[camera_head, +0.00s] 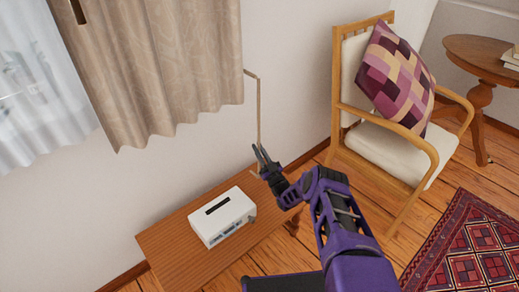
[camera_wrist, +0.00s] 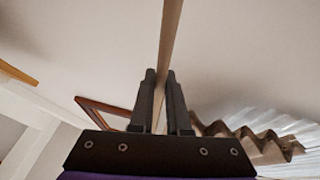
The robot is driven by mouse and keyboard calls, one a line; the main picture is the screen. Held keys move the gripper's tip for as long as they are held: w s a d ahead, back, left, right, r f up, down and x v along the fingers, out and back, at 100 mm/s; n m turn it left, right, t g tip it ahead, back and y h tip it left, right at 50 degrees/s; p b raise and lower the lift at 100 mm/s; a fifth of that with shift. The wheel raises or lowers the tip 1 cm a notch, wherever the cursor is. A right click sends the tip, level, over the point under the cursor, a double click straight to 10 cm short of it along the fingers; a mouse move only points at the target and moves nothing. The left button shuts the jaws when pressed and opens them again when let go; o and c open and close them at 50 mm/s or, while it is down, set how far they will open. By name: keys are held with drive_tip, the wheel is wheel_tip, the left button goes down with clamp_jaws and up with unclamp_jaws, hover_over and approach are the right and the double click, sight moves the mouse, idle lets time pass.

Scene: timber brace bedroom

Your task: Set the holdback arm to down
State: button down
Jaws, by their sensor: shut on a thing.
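The holdback arm (camera_head: 259,112) is a thin beige rod beside the curtain's right edge. A short upper piece comes out from near the curtain, then the rod bends and runs almost straight down to my gripper. My gripper (camera_head: 261,156) is shut on the rod near its lower end, above the wooden bench. In the wrist view the rod (camera_wrist: 171,35) passes between the two dark fingers of my gripper (camera_wrist: 161,78). The rod's mount on the wall is hidden or too small to make out.
A beige curtain (camera_head: 178,65) hangs at upper left. A white box-like device (camera_head: 222,215) sits on the wooden bench (camera_head: 185,262) below. A cushioned wooden chair (camera_head: 395,155) stands to the right, with a round table (camera_head: 480,50) beyond it. A patterned rug (camera_head: 470,255) lies at lower right.

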drive_tip(key=shift+w+d+r, duration=0.25)
drive_tip(key=shift+d+r, duration=0.1)
drive_tip(key=c, duration=1.2)
unclamp_jaws()
drive_tip(key=shift+o, duration=0.2)
drive_tip(key=shift+f, duration=0.1)
drive_tip(key=shift+s+f, duration=0.15)
drive_tip(key=shift+f, duration=0.05)
drive_tip(key=p+v, duration=0.1)
drive_tip(key=v, duration=1.6)
drive_tip(key=shift+s, duration=0.15)
drive_tip(key=shift+a, duration=0.1)
